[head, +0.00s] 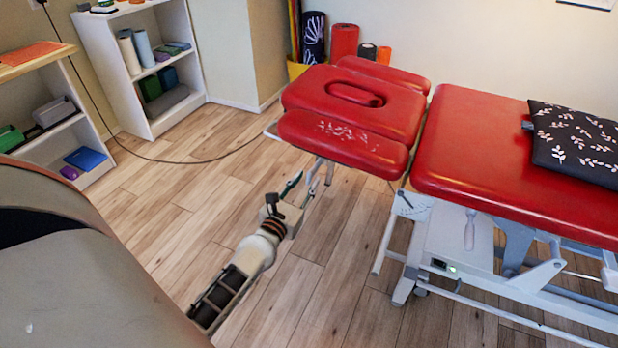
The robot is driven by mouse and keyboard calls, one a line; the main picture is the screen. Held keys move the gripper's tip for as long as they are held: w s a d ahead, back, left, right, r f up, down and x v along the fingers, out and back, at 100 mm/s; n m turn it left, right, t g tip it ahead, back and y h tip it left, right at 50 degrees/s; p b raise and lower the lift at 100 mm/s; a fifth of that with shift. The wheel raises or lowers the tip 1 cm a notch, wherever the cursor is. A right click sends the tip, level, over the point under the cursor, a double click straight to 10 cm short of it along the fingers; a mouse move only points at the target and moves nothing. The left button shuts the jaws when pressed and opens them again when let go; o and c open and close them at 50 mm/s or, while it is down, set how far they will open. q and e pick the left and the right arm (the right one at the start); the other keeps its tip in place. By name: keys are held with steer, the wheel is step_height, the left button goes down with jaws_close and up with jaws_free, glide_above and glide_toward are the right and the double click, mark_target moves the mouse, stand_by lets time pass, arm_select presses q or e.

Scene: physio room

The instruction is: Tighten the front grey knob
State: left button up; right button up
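The red treatment table (490,155) stands at the right, with a separate red head section (340,140) at its left end. My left gripper (299,184) is low beside and just below the near edge of this head section, close to its metal frame. Its fingers are small and overlap the frame, so I cannot tell whether they are open or shut or touch anything. I cannot make out the front grey knob; the area under the head section is partly hidden by the cushion and my gripper. My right gripper is out of view.
A patterned black cushion (575,143) lies on the table. The table's white metal legs (386,240) reach the floor. A white shelf (140,70) stands at the back left. A black cable (180,161) crosses the floor. The wooden floor left of the table is mostly clear.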

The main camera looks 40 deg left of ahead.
mark_target(315, 168)
arm_select(q)
steer(key=shift+x, duration=1.1)
jaws_close()
